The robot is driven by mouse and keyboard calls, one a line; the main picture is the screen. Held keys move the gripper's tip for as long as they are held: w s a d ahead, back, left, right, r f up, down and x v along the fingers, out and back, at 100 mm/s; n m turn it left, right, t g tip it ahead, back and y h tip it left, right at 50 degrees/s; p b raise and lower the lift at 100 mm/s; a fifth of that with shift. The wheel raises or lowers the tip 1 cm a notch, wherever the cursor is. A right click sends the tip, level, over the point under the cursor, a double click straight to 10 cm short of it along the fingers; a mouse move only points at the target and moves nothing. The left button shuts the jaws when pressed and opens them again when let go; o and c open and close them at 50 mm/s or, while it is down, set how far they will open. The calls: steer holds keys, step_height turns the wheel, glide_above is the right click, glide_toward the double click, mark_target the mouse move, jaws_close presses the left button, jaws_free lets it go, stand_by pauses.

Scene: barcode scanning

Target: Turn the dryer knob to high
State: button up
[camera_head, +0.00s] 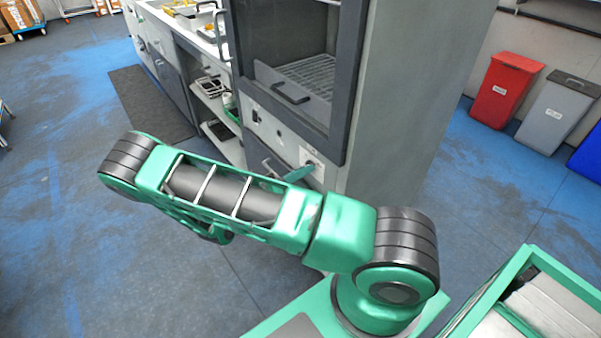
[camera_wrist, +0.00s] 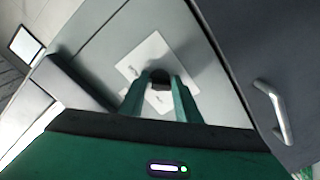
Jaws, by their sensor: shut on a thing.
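The dryer (camera_head: 403,80) is a tall grey cabinet with a dark-framed glass door. The black dryer knob (camera_wrist: 160,77) sits on a white square plate (camera_wrist: 150,52) on the front panel. In the head view the plate (camera_head: 308,154) shows on the lower panel, with the knob small and partly hidden. My gripper (camera_wrist: 160,88) has its two green fingers on either side of the knob, shut on it. In the head view a green finger (camera_head: 299,173) reaches to the panel beside the plate. The knob's setting marks are too small to read.
A dark door handle (camera_head: 291,95) stands out above the panel; a pale handle (camera_wrist: 273,108) shows at the right in the wrist view. A counter with shelves (camera_head: 208,92) stands to the left. Red (camera_head: 503,90) and grey bins (camera_head: 558,112) stand at the right.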

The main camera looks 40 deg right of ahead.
steer(key=shift+f, duration=0.2)
steer(key=o, duration=0.9)
steer(key=shift+w, duration=0.1)
steer(key=shift+o, duration=0.6)
steer(key=shift+r, duration=0.1)
steer(key=shift+a, duration=0.1)
steer(key=a, duration=1)
steer(key=shift+a, duration=0.35)
